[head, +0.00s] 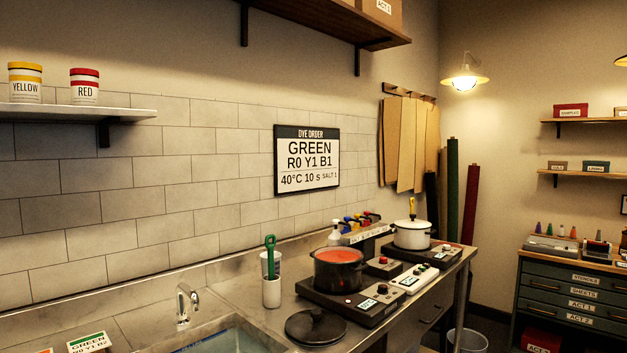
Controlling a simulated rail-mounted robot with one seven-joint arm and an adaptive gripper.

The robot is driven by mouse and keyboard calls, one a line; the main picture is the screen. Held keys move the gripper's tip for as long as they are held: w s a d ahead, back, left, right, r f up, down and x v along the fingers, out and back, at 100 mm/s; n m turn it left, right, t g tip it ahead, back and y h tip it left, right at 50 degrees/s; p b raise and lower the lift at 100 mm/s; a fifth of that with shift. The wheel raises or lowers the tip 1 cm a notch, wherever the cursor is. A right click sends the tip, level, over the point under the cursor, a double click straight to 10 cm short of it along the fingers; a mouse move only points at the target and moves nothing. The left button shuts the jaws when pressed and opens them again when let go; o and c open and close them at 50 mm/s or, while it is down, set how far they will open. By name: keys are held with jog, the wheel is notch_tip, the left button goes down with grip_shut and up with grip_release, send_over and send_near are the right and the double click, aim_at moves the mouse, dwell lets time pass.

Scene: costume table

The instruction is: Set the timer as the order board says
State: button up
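The order board (307,160) hangs on the tiled wall in the head view. It reads DYE ORDER, GREEN, R0 Y1 B1, 40°C, 10 s, SALT 1. On the counter, a white device (412,280) with a small pale green display lies right of a dark box with a red button (383,265). Which of these is the timer I cannot tell, and the display digits are too small to read. My gripper is not in view.
A black pot (338,271) of orange-red liquid stands on a dark hotplate (340,306), its lid (315,327) in front. A white pot (411,234) stands behind right.

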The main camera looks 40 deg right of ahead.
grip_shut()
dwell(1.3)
